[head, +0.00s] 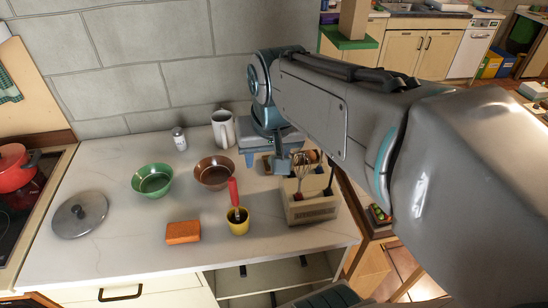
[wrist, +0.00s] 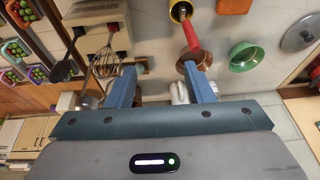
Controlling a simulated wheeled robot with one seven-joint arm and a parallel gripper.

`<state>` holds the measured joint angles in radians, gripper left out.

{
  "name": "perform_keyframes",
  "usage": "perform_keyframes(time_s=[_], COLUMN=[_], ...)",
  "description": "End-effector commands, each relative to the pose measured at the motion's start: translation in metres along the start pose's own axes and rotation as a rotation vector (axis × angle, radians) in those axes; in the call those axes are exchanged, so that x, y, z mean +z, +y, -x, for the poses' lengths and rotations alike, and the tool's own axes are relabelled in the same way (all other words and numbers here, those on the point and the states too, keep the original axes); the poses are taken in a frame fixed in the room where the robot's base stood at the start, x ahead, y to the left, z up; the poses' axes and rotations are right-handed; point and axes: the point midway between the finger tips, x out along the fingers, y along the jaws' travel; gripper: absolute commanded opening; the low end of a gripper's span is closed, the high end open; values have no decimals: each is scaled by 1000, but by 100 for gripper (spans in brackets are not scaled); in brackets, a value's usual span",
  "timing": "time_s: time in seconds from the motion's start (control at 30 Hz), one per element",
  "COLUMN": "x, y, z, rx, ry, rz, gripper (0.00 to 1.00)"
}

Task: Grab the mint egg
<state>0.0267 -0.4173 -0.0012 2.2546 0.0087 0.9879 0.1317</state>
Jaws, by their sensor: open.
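My gripper (head: 266,163) is over the back right of the counter, behind the utensil box. Its two blue fingers are apart, with nothing held between them in the wrist view (wrist: 158,70). A small pale mint rounded patch (wrist: 140,69) shows just beside the left finger in the wrist view, by a brown wooden piece. It looks like the mint egg, but it is small and partly hidden by the finger. I cannot make out the egg in the head view, where my gripper and arm cover that area.
The utensil box (head: 312,209) with a whisk (wrist: 105,64) stands close to my gripper. A white mug (head: 223,130), brown bowl (head: 214,172), green bowl (head: 152,179) and yellow cup (head: 238,228) stand leftward. An orange sponge (head: 183,232) lies in front.

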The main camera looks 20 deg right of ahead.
Motion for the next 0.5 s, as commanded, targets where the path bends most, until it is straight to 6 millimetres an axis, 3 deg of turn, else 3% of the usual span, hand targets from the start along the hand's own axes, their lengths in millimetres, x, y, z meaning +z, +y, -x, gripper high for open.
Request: perform_keyframes(time_s=[0.03,0.3,0.5], x=[-18,-108,-156], y=[5,26,40], z=[-15,-65,-107], rx=[9,51,81], ry=[-21,-111,-163], rz=[-54,-324,-472], gripper=[47,47,47])
